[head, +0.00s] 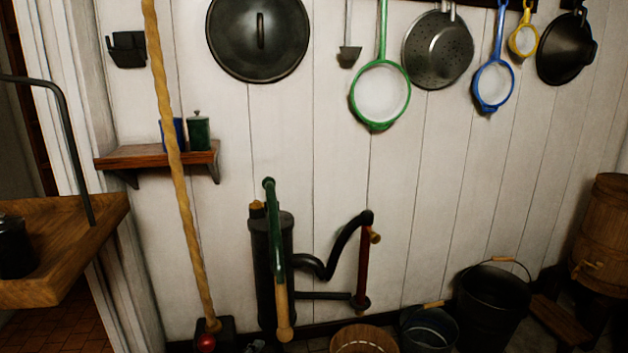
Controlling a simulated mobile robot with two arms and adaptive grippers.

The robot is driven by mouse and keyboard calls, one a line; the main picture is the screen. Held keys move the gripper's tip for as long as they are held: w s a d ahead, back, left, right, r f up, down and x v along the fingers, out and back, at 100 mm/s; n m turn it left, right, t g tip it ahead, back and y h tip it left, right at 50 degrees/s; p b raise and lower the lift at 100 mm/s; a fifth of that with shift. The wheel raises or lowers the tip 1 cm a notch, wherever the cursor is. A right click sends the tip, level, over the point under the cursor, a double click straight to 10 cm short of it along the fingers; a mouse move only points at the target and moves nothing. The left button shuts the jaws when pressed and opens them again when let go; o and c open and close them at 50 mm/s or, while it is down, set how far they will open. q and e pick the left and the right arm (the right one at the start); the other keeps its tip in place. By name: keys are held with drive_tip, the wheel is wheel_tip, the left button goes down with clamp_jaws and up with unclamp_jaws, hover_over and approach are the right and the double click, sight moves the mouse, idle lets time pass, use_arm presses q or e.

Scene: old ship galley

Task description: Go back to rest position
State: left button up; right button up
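Neither of my grippers shows in the head view, so I cannot see whether they are open or shut or what they hold. The task names no object. In front of me is a white plank wall (330,160) with a dark hand pump (266,265) low in the middle. A long pale wooden pole or rope (172,150) runs from the top edge down to a dark block with a red ball (205,343) at the bottom.
A wooden counter or tray (85,250) juts in at the left. A small shelf (150,157) holds two containers. Pans and strainers hang along the top, including a black lid (257,35). Buckets (492,300) and a wooden barrel (603,230) stand at lower right.

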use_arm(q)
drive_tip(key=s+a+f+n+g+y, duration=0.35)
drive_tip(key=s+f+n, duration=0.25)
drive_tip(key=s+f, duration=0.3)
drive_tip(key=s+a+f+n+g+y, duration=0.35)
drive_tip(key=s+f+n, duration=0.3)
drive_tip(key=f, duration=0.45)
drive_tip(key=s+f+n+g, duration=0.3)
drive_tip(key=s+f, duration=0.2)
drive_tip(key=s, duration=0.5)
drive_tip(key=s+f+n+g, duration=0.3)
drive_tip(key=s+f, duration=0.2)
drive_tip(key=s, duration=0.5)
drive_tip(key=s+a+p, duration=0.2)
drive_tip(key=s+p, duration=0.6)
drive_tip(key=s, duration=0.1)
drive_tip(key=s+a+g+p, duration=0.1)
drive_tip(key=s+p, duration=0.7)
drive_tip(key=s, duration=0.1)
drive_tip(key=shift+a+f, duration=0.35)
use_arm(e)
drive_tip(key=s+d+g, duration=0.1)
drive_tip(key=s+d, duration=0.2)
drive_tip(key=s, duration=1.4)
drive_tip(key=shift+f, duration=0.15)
